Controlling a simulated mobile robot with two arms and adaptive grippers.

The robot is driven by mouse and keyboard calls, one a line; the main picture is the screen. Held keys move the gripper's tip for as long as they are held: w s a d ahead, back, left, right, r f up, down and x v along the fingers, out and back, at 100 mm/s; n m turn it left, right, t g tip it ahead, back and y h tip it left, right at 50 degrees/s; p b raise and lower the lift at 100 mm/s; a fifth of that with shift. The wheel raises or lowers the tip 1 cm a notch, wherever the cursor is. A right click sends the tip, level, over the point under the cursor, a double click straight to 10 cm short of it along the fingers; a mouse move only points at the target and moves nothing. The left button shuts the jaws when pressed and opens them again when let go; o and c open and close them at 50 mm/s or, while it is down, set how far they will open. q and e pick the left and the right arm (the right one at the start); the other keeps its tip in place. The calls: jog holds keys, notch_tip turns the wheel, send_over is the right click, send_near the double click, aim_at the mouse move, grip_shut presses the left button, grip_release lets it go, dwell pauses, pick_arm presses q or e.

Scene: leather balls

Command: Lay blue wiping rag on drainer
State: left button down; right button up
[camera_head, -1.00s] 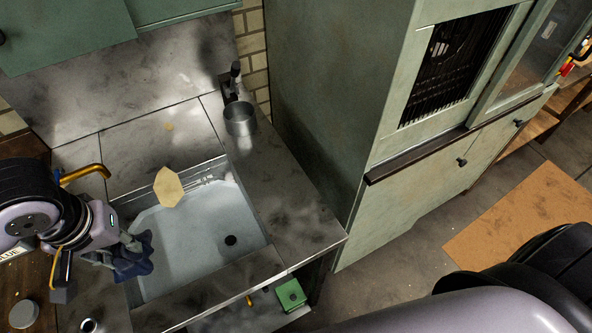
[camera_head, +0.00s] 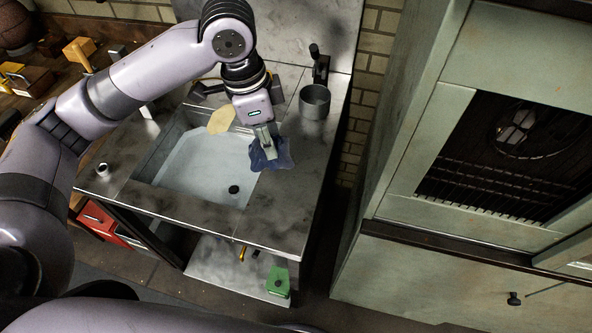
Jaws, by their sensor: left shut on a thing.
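The blue wiping rag (camera_head: 284,160) hangs crumpled from my left gripper (camera_head: 267,143), which is shut on it. The gripper points down over the right edge of the sink basin, beside the drainer, which I take to be the flat grey metal surface (camera_head: 310,180) right of the basin. I cannot tell whether the rag touches that surface. The sink basin (camera_head: 205,165) is pale and has a dark drain. My right gripper is not in view.
A metal pot (camera_head: 314,101) stands at the back of the right-hand surface. A yellowish flat piece (camera_head: 221,119) is at the basin's back edge. A green box (camera_head: 278,281) sits on the low shelf. A green cabinet (camera_head: 450,240) stands to the right.

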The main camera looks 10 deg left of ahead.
pick_arm(q)
jog(key=m, duration=0.1)
jog(key=w+d+r+m, duration=0.1)
jog(key=m, duration=0.1)
jog(key=shift+w+r+g, duration=0.15)
jog(key=shift+g, duration=0.15)
jog(key=shift+w+d+r+m, duration=0.15)
jog(key=shift+m, duration=0.4)
jog(key=shift+w+d+r+m, duration=0.1)
jog(key=shift+m, duration=0.45)
jog(key=shift+d+f, duration=0.1)
jog(key=shift+f, duration=0.25)
jog(key=shift+f+p, duration=1)
jog(key=shift+f, duration=8.6)
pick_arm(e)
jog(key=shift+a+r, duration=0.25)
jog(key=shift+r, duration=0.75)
pick_arm(q)
jog(key=shift+f, duration=0.1)
jog(key=c, duration=1.7)
grip_release()
jog(key=o, duration=0.4)
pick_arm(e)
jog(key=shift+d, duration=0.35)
